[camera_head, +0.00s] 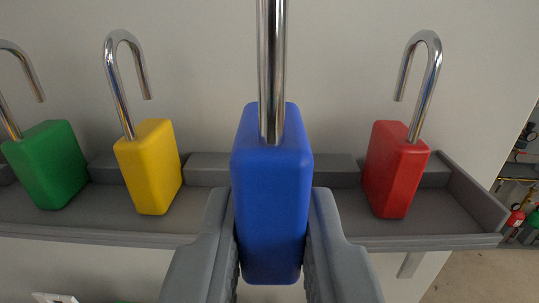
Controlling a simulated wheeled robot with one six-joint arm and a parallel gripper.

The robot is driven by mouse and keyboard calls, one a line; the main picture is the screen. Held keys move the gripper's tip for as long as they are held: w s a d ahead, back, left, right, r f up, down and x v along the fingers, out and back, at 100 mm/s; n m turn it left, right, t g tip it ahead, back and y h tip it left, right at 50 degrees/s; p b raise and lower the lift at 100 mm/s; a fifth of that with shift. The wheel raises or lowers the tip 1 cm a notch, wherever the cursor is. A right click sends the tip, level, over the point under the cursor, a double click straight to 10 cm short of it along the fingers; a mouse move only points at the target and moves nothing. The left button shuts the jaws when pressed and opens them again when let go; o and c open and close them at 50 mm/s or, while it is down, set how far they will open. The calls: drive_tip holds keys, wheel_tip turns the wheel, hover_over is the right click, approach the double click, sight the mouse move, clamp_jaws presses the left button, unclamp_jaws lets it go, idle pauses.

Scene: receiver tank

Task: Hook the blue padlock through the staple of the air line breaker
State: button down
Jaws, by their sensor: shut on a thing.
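The blue padlock (271,190) is upright in the middle of the camera view, close to the lens. My gripper (272,235) is shut on its body, one grey finger on each side. The padlock's steel shackle (271,60) rises out of the top of the frame, so I cannot tell whether it is open. The padlock shows in front of the grey shelf; I cannot tell whether it touches it. The air line breaker and its staple are not in view.
A grey shelf (222,206) with a raised lip runs along a pale wall (210,60). A green padlock (46,165) and a yellow padlock (149,168) stand left, a red padlock (396,170) right, all with open shackles. Beyond the wall's right edge are floor and distant equipment.

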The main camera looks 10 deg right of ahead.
sight(270, 188)
drive_tip(key=shift+s+a, duration=0.15)
drive_tip(key=shift+s, duration=0.6)
drive_tip(key=shift+s+a, duration=0.1)
drive_tip(key=shift+s, duration=0.65)
idle(0.3)
drive_tip(key=shift+w+d, duration=0.2)
drive_tip(key=shift+w, duration=0.95)
drive_tip(key=shift+w+d, duration=0.25)
drive_tip(key=shift+w, duration=0.9)
drive_tip(key=shift+w+d, duration=0.2)
drive_tip(key=shift+w, duration=0.95)
drive_tip(key=shift+s, duration=0.1)
